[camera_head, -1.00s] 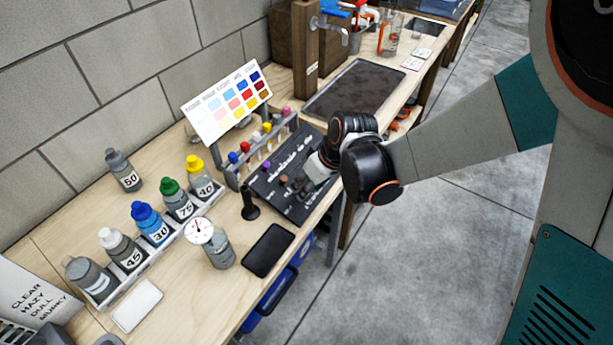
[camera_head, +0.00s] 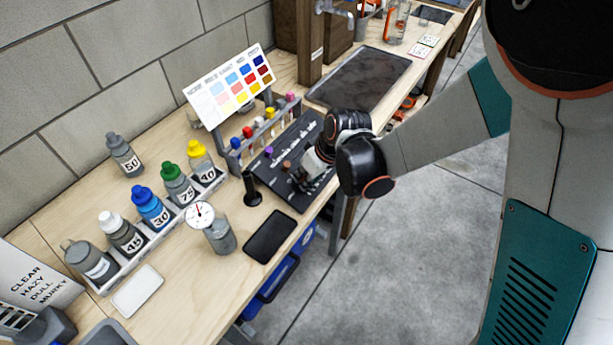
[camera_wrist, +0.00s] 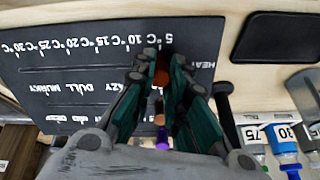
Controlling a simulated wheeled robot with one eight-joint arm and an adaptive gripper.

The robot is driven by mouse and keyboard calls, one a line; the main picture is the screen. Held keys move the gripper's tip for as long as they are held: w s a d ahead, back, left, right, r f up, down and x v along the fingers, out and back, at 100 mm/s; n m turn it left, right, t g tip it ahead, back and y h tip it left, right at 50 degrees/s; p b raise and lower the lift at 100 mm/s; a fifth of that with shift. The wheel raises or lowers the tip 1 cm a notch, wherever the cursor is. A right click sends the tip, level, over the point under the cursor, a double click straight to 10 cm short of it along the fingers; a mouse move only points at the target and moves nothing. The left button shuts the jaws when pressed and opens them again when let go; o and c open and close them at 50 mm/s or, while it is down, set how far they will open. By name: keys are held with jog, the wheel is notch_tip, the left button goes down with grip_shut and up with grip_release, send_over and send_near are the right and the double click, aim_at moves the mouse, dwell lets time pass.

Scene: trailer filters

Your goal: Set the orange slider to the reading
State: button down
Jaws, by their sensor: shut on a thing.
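The black slider panel (camera_head: 308,128) lies on the bench; it fills the left of the wrist view (camera_wrist: 60,60), with its lettering upside down. Its top row is a temperature scale in °C, and lower rows include DULL and MURKY. The orange slider knob (camera_wrist: 161,78) sits near the 5 °C end of that row, between my fingertips. My gripper (camera_wrist: 162,66) is shut on it; in the head view the gripper (camera_head: 308,172) is over the panel's near part and hides the knob. A round dial gauge (camera_head: 200,213) stands on a grey bottle; its reading is too small to tell.
Brown and purple knobs (camera_wrist: 162,145) lie in line below the orange one. A black post (camera_head: 252,190) and a dark flat tablet (camera_head: 270,236) are beside the panel. Numbered bottles (camera_head: 152,208) stand in a rack at left. A colour chart (camera_head: 230,85) and test tubes stand behind.

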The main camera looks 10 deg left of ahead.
jog(key=w+d, duration=0.1)
jog(key=w, duration=0.3)
jog(key=w+d, duration=0.2)
jog(key=w, duration=0.3)
jog(key=w+d, duration=0.2)
jog(key=w, duration=0.2)
jog(key=shift+w+d, duration=0.2)
jog(key=shift+w, duration=0.05)
jog(key=c, duration=1.5)
grip_release()
jog(key=shift+c, duration=0.2)
jog(key=shift+r, duration=0.1)
jog(key=v, duration=1.2)
